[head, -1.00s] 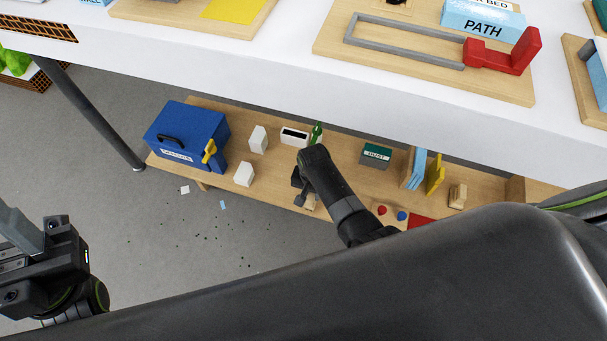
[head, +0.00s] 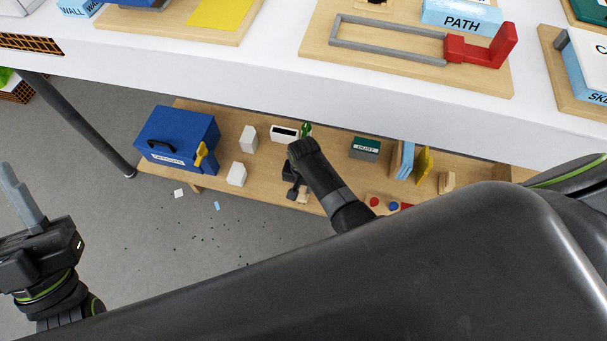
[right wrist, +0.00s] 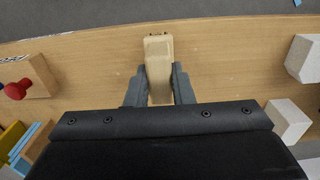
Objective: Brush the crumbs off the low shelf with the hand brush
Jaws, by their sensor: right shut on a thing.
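The hand brush (right wrist: 158,62) shows as a pale wooden piece between my right gripper's fingers (right wrist: 158,88) in the right wrist view; its bristles are not visible. In the head view my right gripper (head: 297,190) is at the front edge of the low wooden shelf (head: 335,157), with a bit of the brush (head: 303,196) showing beside it. Dark crumbs (head: 203,239) lie scattered on the grey floor in front of the shelf. A few faint pale specks show on the shelf in the right wrist view. My left gripper (head: 22,197) is at the far left, away from the shelf; its finger gap is unclear.
On the shelf stand a blue box (head: 178,140), white blocks (head: 236,174), a white slotted box (head: 285,132), a green-topped DUST box (head: 366,148) and a board with red and blue knobs (head: 385,205). The white table (head: 230,75) overhangs the shelf. A table leg (head: 85,125) stands left.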

